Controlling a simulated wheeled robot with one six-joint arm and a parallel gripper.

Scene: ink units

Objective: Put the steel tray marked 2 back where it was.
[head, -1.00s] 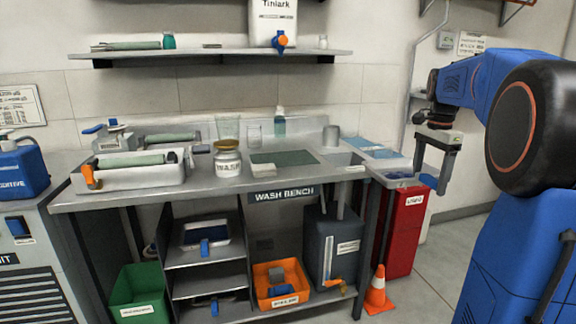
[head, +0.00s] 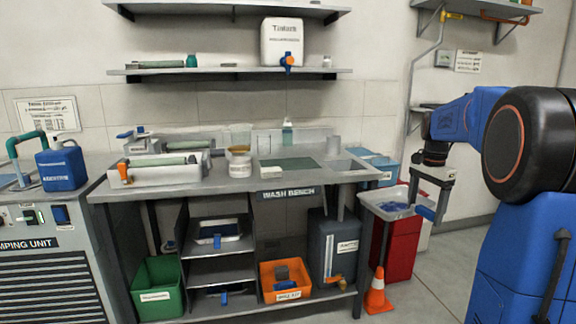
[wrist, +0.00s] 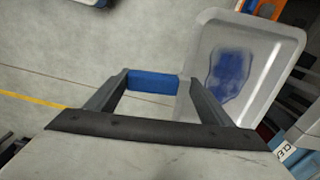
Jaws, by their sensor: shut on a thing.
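My gripper (head: 431,208) is shut on the blue handle (wrist: 152,82) of a steel tray. The tray (head: 369,196) hangs out to the left of my gripper, in front of the red bin, with blue ink in its bottom. In the wrist view, the tray (wrist: 282,40) extends to the right of the fingers. No number can be read on it. A similar tray (head: 237,224) with a blue handle sits on the upper under-bench shelf.
Below are a green crate (head: 158,308), an orange crate (head: 268,297) and a dark canister (head: 322,240). An orange cone (head: 377,290) stands on the floor, which is clear toward me.

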